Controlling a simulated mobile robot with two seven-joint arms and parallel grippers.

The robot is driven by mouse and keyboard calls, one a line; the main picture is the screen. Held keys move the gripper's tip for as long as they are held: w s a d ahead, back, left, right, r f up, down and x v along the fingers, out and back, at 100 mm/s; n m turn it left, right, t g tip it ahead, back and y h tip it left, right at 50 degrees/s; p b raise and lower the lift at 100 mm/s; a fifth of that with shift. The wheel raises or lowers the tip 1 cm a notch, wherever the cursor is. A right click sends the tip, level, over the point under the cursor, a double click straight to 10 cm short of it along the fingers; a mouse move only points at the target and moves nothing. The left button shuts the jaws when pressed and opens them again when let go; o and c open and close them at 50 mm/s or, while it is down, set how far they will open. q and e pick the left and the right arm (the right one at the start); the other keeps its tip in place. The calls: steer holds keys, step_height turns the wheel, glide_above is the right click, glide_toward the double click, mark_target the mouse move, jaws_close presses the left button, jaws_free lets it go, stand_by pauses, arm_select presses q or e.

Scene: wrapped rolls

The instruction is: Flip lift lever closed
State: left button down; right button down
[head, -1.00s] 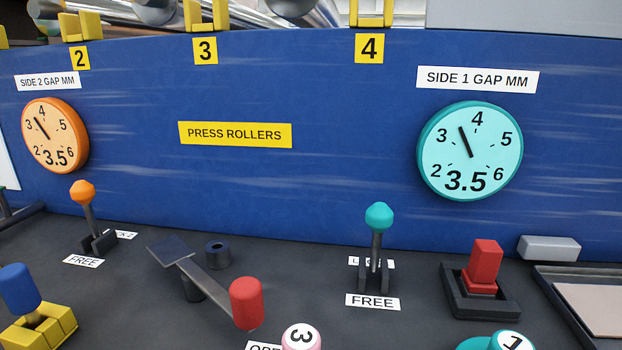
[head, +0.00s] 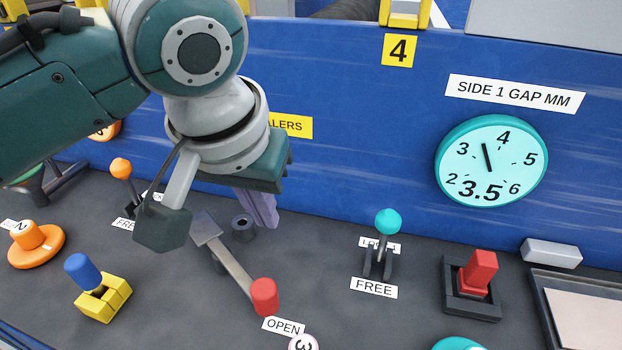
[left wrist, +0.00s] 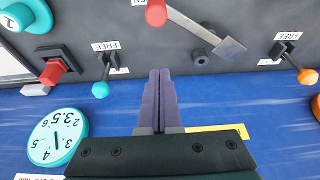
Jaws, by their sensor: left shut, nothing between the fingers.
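A grey bar lever with a red knob (head: 264,297) lies over the dark panel, its knob beside a label reading OPEN (head: 283,326). Its flat plate end (head: 207,229) points to the back left. The lever's red knob (left wrist: 156,12) and plate (left wrist: 229,49) also show in the left wrist view. I read no label naming a lift lever. My left gripper (head: 266,220), with purple fingers, is shut and empty above the back of the panel, to the right of the plate and apart from the lever. Its fingers (left wrist: 160,74) point toward the panel in the left wrist view.
A short black socket (head: 243,228) stands between the plate and my fingers. A teal-knobbed lever (head: 388,221) and a red block switch (head: 479,272) stand to the right. An orange-knobbed lever (head: 121,168) and a blue-knobbed switch (head: 82,271) are left. The blue wall (head: 350,150) rises behind.

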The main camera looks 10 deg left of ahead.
stand_by(0.3)
arm_select(q)
steer(key=b+x, duration=0.3)
steer(key=x, duration=0.7)
steer(key=shift+s+p, duration=1.75)
steer(key=shift+s, duration=0.25)
